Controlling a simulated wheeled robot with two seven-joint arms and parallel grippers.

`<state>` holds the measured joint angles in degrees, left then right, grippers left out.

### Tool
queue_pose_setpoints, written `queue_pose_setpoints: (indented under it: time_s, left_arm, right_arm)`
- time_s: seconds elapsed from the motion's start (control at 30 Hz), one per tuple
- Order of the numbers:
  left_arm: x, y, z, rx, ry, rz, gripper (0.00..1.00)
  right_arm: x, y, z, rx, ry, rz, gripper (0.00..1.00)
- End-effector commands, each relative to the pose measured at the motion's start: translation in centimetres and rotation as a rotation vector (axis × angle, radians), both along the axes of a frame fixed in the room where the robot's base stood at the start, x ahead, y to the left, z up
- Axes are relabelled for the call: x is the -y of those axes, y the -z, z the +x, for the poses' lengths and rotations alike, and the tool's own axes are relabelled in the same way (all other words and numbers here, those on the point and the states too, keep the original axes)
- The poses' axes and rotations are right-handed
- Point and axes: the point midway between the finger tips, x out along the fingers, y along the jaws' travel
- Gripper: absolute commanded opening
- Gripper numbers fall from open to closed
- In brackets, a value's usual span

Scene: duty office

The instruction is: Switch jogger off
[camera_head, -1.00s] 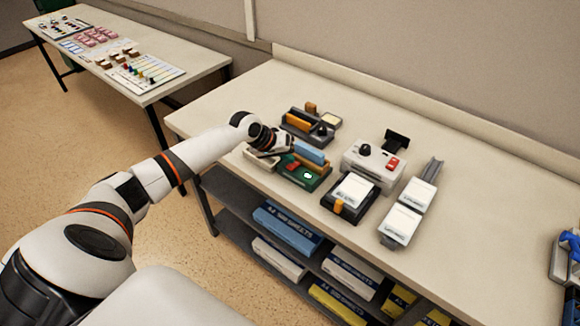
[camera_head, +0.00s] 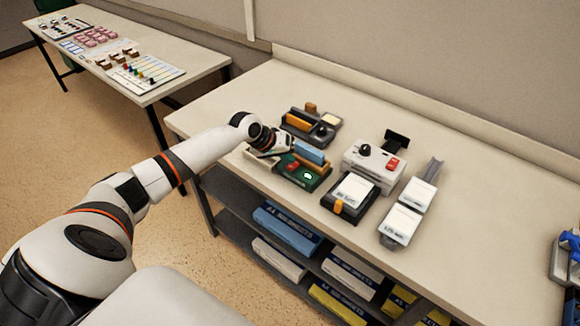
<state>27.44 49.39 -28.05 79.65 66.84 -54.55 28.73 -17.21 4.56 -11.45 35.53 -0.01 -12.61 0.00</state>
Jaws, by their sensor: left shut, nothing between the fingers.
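No readable label marks the jogger. A machine with a green base (camera_head: 315,183) stands on the near table, with a red button (camera_head: 292,167), a pale lit spot (camera_head: 307,175) and a blue block (camera_head: 309,152) at its back. My left gripper (camera_head: 288,148) is shut and empty, over the left part of this machine, close to the blue block and red button. I cannot tell whether it touches them. The gripper hides part of the machine's left side. A white box (camera_head: 372,174) with a black knob and red switch stands to the right. My right gripper is not in view.
A dark device with an orange block (camera_head: 298,122) stands just behind the gripper. A black-based unit (camera_head: 341,208) and a tray with white stacks (camera_head: 401,225) stand to the right. The table's right part (camera_head: 485,215) is mostly clear. A second table (camera_head: 200,65) stands at back left.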

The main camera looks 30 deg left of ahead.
Motion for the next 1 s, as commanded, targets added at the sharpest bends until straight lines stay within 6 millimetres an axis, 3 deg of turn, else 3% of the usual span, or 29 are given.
queue_pose_setpoints:
  time_s: [1.0]
  left_arm:
    - [-0.01,0.82,-0.16,0.0,0.0,0.0,0.0]
  right_arm:
    - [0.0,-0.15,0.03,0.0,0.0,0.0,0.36]
